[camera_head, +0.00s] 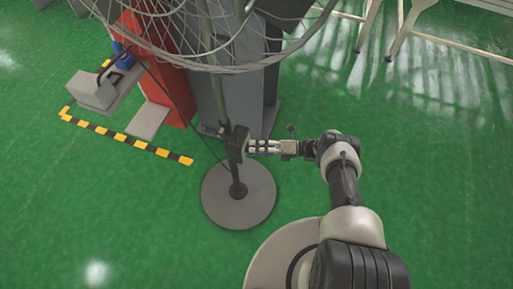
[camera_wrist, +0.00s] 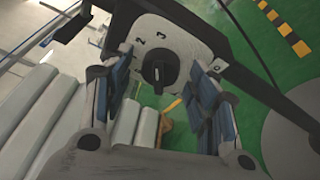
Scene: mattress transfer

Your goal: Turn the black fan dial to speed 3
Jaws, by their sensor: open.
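The black fan dial (camera_wrist: 160,69) sits on a pale round-cornered plate (camera_wrist: 185,38) in the wrist view. The digits 2 and 3 show on the plate above the dial. My gripper (camera_wrist: 160,85) is open, with one blue-padded finger on each side of the dial. I cannot tell whether either finger touches it. In the head view my gripper (camera_head: 252,147) is at the control box (camera_head: 238,142) on the fan's pole, from the right. The dial itself is hidden in that view.
The fan's wire cage (camera_head: 215,40) hangs over the pole, and its round grey base (camera_head: 238,196) stands on the green floor. A red and grey cabinet (camera_head: 160,70) is behind. Yellow-black tape (camera_head: 130,140) marks the floor at left. Open floor lies at right.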

